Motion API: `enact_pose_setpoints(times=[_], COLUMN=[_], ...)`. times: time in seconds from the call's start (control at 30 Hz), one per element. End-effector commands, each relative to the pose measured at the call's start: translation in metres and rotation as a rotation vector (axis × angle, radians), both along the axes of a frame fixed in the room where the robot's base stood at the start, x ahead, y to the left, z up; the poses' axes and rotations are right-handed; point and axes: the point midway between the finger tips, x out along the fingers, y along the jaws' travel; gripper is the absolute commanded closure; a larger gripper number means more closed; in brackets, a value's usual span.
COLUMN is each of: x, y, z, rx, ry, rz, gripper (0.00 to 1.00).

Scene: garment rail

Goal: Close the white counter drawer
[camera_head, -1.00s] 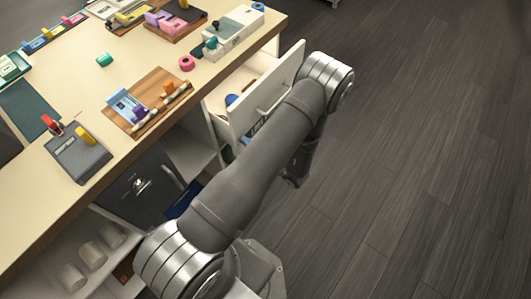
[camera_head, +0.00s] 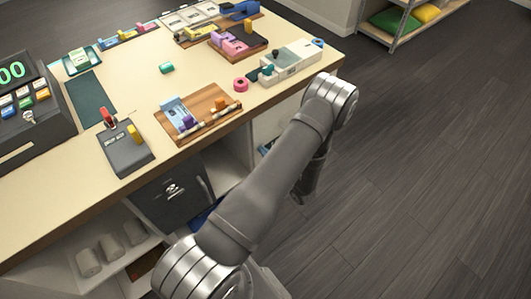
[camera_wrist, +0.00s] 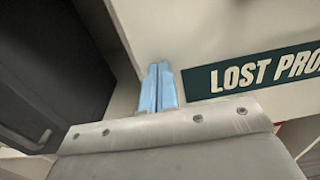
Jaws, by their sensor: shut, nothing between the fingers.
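The white counter drawer (camera_head: 268,124) sits under the counter's right end in the head view. Its inside no longer shows, and its front looks in line with the counter or nearly so. My arm hides much of it, so I cannot tell whether a small gap is left. In the wrist view my gripper (camera_wrist: 158,72) has its blue fingertips together, empty, pointing at a white panel (camera_wrist: 220,30). A dark green sign reading "LOST PRO" (camera_wrist: 255,70) is just right of the fingertips. I cannot tell whether they touch the panel. The head view hides the gripper behind my arm.
The counter top (camera_head: 130,90) carries a register (camera_head: 30,110), a card terminal (camera_head: 125,148), a wooden board (camera_head: 198,113) and a pink tape roll (camera_head: 240,84). A dark safe-like box (camera_head: 172,190) sits below. The floor to the right is clear; a shelf (camera_head: 395,25) stands far back.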

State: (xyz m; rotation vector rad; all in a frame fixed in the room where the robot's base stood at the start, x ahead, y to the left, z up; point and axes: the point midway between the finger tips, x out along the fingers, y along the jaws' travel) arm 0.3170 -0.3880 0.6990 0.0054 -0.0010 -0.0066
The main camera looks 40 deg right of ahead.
Motion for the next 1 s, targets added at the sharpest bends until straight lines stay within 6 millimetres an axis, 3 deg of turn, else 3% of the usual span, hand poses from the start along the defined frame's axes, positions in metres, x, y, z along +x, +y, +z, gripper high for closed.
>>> enact_pose_setpoints(times=[0.17,0.33,1.0], x=[0.007,-0.005,-0.121], y=[-0.003,-0.003,-0.001], z=[0.003,0.003,0.001], rx=[-0.012,-0.012,-0.001], ry=[-0.004,-0.004,-0.003], rz=[0.008,0.004,-0.004], gripper=[1.0,1.0,1.0])
